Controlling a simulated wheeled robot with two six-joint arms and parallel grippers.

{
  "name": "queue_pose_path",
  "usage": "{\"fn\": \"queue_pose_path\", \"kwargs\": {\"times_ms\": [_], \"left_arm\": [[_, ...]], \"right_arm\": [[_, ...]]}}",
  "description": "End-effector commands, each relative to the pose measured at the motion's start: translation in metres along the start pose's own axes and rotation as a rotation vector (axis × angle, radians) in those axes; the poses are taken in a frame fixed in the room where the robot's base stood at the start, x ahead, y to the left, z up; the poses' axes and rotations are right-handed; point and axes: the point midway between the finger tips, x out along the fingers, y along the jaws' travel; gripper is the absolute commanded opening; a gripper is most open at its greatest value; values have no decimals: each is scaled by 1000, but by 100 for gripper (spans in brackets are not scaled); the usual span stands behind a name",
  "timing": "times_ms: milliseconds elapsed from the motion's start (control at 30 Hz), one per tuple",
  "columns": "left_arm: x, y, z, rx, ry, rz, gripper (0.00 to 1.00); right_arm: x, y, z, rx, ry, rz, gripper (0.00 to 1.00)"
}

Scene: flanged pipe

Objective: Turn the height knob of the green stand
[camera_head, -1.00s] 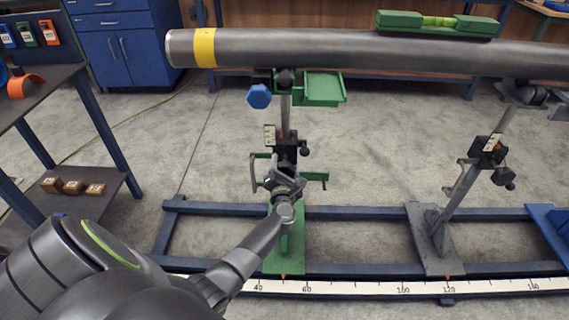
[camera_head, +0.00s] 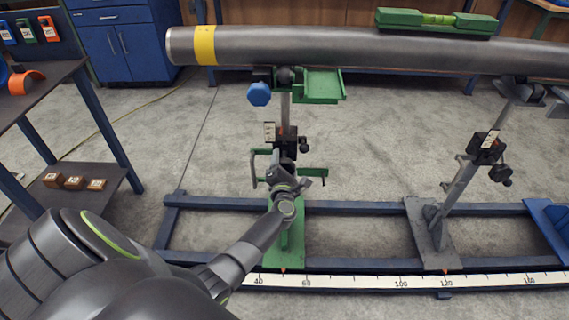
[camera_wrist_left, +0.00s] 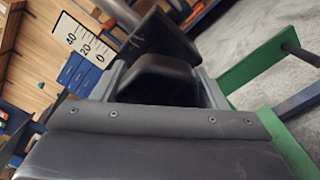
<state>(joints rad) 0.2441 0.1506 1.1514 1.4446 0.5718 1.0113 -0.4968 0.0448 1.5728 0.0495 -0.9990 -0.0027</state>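The green stand (camera_head: 291,240) stands on the blue floor frame under the pipe's left end. Its post carries a black clamp block (camera_head: 287,138) with a white scale plate beside it. My left gripper (camera_head: 284,172) is at the post just below that block, and it hides the height knob in the head view. In the left wrist view a dark rounded knob (camera_wrist_left: 160,78) fills the space between the two grey fingers (camera_wrist_left: 162,85). The fingers look closed against its sides, though the contact itself is partly hidden. My right gripper is not in view.
The grey pipe (camera_head: 370,52) with a yellow band lies across the top, with a green level (camera_head: 437,20) on it. A blue knob (camera_head: 259,94) hangs under the pipe. A grey stand (camera_head: 432,235) is at right. A scale strip (camera_head: 400,281) runs along the frame front.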

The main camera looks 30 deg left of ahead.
Motion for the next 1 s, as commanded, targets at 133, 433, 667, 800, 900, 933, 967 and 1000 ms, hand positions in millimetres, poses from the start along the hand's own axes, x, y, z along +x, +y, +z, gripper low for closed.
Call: {"fn": "queue_pose_path", "kwargs": {"times_ms": [133, 433, 667, 800, 900, 933, 967, 1000], "left_arm": [[0, 0, 0, -1, 0, 0, 84], [-2, 0, 0, -2, 0, 0, 84], [-32, 1, 0, -3, 2, -2, 84], [-65, 1, 0, -4, 3, -1, 84], [-89, 0, 0, -4, 3, -2, 84], [-96, 0, -1, -3, 4, -3, 84], [-103, -1, -1, -4, 3, -3, 84], [-113, -1, -1, -3, 3, -3, 84]], "right_arm": [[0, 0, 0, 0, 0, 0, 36], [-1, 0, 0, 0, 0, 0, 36], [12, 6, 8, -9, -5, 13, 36], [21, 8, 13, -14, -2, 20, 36], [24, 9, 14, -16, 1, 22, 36], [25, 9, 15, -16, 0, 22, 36], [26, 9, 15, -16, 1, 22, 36], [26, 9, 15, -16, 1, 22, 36]]}}
